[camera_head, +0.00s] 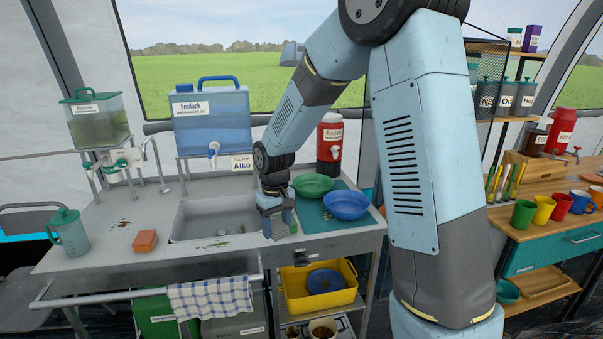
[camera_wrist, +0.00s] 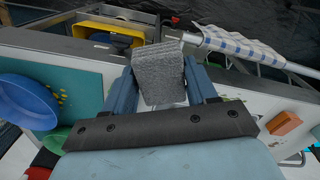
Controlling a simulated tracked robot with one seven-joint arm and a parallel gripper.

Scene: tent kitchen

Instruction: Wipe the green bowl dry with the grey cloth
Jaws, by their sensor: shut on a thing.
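My gripper (camera_head: 278,224) is over the front right of the steel counter, beside the sink. In the wrist view my gripper (camera_wrist: 162,78) is shut on the folded grey cloth (camera_wrist: 159,72), which sits between its two blue fingers. The green bowl (camera_head: 312,185) stands upright on the teal mat (camera_head: 311,222), to the right of and behind my gripper and apart from it. I cannot tell whether the green bowl is wet.
The blue bowl (camera_head: 346,205) stands on the mat close to the green bowl. The sink (camera_head: 215,219) lies left of my gripper, with scraps in it. An orange sponge (camera_head: 145,241) and dark spots are further left. A checked towel (camera_head: 210,297) hangs on the front rail.

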